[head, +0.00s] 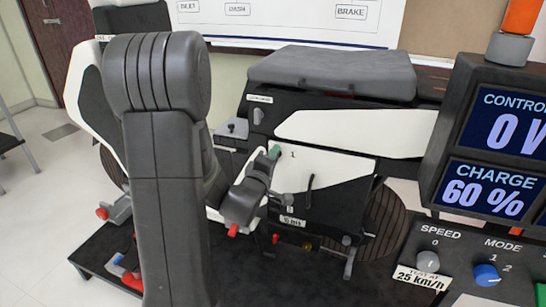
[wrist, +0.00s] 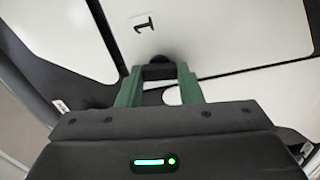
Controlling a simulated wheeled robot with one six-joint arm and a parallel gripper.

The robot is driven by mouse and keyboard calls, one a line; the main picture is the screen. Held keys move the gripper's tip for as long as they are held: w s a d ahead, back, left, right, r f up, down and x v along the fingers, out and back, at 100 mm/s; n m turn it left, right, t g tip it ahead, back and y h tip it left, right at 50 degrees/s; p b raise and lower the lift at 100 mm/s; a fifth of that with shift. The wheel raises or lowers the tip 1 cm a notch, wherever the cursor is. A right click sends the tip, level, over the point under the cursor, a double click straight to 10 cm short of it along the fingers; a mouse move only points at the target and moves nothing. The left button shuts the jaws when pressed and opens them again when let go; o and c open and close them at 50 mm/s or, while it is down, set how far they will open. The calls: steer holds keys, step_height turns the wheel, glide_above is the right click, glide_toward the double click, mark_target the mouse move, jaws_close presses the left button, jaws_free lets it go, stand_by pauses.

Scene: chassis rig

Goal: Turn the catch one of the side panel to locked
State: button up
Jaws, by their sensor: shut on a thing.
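The side panel (head: 335,168) is a white and black panel on the rig, right of my arm. A printed "1" marks catch one in both views. My gripper (head: 275,151) is at the panel's upper left, just left of that "1". In the wrist view, the green fingers of my gripper (wrist: 159,82) stand on either side of the dark catch one (wrist: 158,70) and are shut on it. In the head view the fingers hide catch one. Whether it stands at locked cannot be told.
A grey seat cushion (head: 332,72) lies above the panel. A control console (head: 490,135) with displays and knobs stands at the right. A whiteboard (head: 290,18) hangs behind.

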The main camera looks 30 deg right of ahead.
steer(key=shift+n, duration=0.9)
steer(key=shift+f, duration=0.1)
steer(key=o, duration=1)
steer(key=p+v, duration=0.1)
steer(key=v, duration=1.2)
steer(key=shift+s+a, duration=0.2)
steer(key=shift+a, duration=0.15)
